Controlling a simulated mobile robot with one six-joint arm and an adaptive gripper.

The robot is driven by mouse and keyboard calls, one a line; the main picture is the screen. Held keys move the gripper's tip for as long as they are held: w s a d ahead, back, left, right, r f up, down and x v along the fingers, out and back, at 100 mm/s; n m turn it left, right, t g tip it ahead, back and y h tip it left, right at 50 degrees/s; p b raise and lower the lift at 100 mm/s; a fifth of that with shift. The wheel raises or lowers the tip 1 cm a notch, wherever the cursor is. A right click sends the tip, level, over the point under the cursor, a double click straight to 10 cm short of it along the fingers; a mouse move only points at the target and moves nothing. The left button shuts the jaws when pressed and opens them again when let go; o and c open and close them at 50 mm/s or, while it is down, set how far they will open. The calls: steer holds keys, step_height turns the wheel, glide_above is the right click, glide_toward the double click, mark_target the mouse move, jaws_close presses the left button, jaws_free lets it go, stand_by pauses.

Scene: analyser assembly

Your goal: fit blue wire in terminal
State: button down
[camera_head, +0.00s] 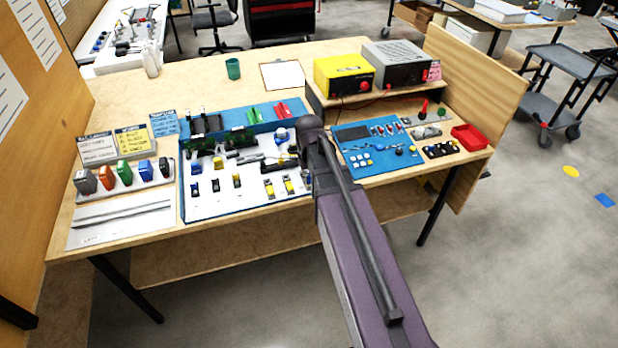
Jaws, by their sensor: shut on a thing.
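My arm reaches up from the bottom of the head view to the middle of the bench, its dark top joint beside the right edge of the white assembly board (225,208). My gripper and anything in it cannot be made out; the arm covers the spot past that joint. The board carries several small black, blue and yellow parts and green circuit pieces. A small dark part with blue (195,187) sits at its left; I cannot tell whether it is the terminal. No blue wire can be told apart at this size.
A blue mat (350,133) with small parts lies right of my arm, near a red tray (470,137). A yellow box (343,76) and a grey box (397,64) stand on a shelf behind. Coloured blocks stand at left. A wooden panel (480,90) closes the right side.

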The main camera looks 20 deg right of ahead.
steer(key=shift+r, duration=0.2)
steer(key=shift+w+a, duration=0.1)
steer(key=shift+a, duration=0.05)
stand_by(0.4)
steer(key=shift+w+a, duration=1.55)
steer(key=shift+a, duration=0.35)
steer(key=shift+w+a, duration=1.5)
steer(key=shift+a, duration=0.35)
steer(key=shift+w+a, duration=1.55)
steer(key=shift+a, duration=0.35)
steer(key=shift+f, duration=0.25)
steer(key=shift+f+b, duration=1.25)
steer(key=shift+b, duration=0.1)
steer(key=shift+f+b, duration=1.15)
steer(key=c, duration=0.5)
jaws_free()
